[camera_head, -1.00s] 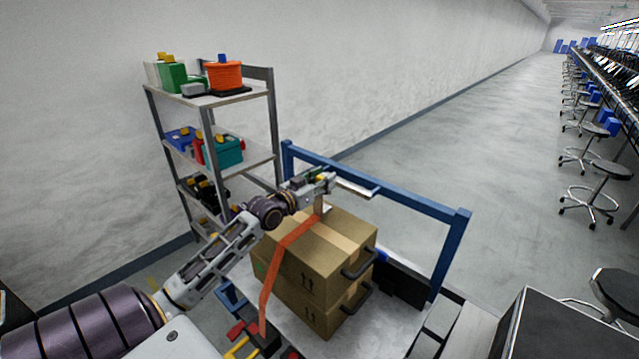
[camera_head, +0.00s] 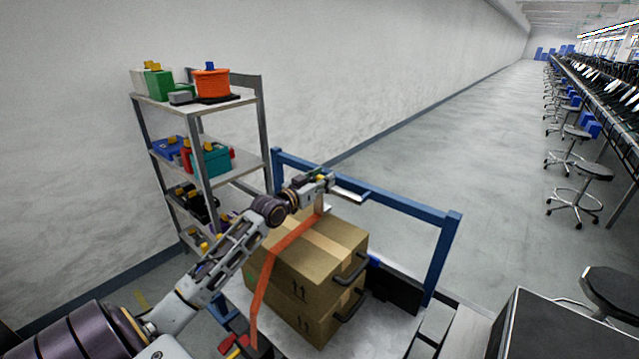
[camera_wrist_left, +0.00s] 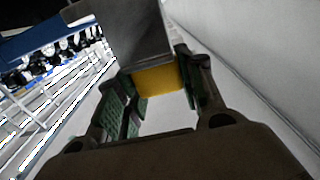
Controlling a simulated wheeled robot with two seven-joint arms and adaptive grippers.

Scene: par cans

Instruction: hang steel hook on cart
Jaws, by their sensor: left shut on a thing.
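My left gripper (camera_head: 327,183) is shut on the steel hook (camera_head: 349,195), a pale grey flat metal piece, above the stacked boxes. In the left wrist view the hook (camera_wrist_left: 125,35) shows as a grey plate with a yellow part (camera_wrist_left: 157,79) between the green-padded fingers (camera_wrist_left: 157,95). The cart (camera_head: 405,203) has a blue frame. The hook overlaps the cart's top rail in the head view; I cannot tell whether they touch. My right gripper is not in view.
Cardboard boxes (camera_head: 333,240) with black handles stand on the cart, with an orange strap (camera_head: 275,255) over them. A shelf rack (camera_head: 204,165) with bins and tools stands at left by the wall. Open floor (camera_head: 450,130) lies behind the cart; stools (camera_head: 590,175) stand at right.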

